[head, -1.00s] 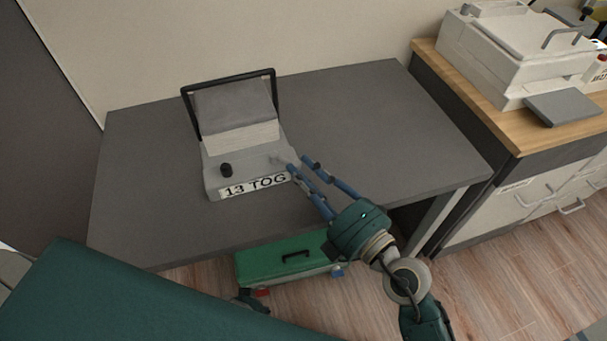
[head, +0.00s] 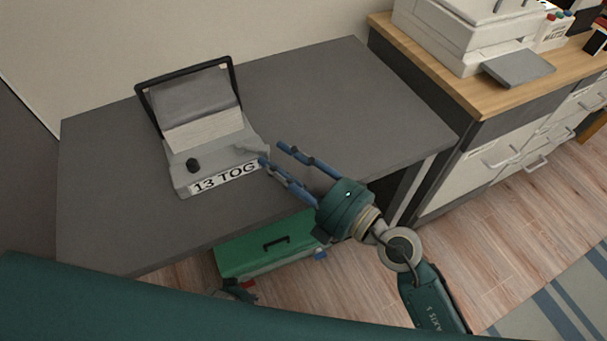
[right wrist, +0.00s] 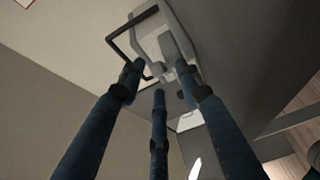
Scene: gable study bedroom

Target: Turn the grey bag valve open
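A grey case (head: 180,181) labelled "13 TOG" stands on the desk, with a black frame handle and a black knob (head: 193,165). A small grey lever (head: 246,149) at its right top is probably the bag valve; its setting is unclear. My right gripper (head: 272,153) is open, its blue fingers spread, just right of the case near the lever. I cannot tell whether they touch. In the right wrist view, the spread fingers (right wrist: 160,95) point toward the case's grey parts (right wrist: 180,45).
The grey desk (head: 330,90) is clear around the case. A green toolbox (head: 265,245) is on the floor below its front edge. A wood-topped drawer cabinet (head: 500,90) stands at the right, carrying a white machine (head: 450,35).

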